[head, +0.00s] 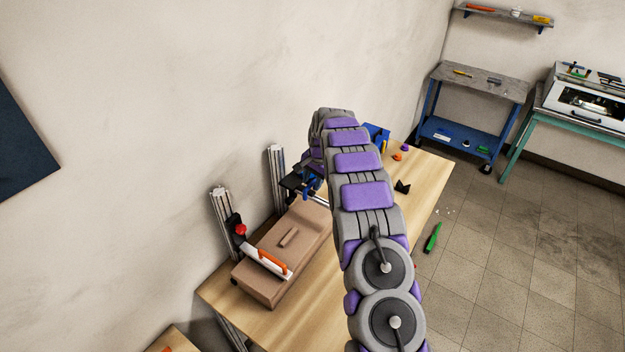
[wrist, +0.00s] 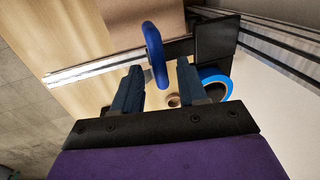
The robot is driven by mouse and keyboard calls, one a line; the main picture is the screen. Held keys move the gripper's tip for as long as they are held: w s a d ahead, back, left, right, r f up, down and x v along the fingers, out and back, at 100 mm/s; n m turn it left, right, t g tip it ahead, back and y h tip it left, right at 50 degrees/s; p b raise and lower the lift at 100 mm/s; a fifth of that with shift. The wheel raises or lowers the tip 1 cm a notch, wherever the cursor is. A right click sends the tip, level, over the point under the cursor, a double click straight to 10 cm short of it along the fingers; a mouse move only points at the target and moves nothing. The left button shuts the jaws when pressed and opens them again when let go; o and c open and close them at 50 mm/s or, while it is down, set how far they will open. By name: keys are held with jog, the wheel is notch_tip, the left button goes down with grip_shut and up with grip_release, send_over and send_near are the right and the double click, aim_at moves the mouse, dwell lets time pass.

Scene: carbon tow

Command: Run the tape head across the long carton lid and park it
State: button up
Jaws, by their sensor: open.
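The long brown carton (head: 300,226) lies on the wooden table, and part of it shows at the top of the wrist view (wrist: 155,18). The tape head, a black block (wrist: 216,40) with a blue tape roll (wrist: 225,80), sits on a metal rail (wrist: 100,66). A blue loop handle (wrist: 153,45) stands over the rail. My gripper (wrist: 158,68) is open, with its fingertips on either side of the loop's lower part. I cannot tell whether either finger touches it. In the head view, the black block (head: 290,183) is at the carton's far end, and my arm hides part of this area.
Metal uprights (head: 276,165) stand along the wall. Small items, including a black piece (head: 402,186), lie on the table (head: 428,185)'s right side.

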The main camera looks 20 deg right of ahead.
grip_shut()
dwell(0.6)
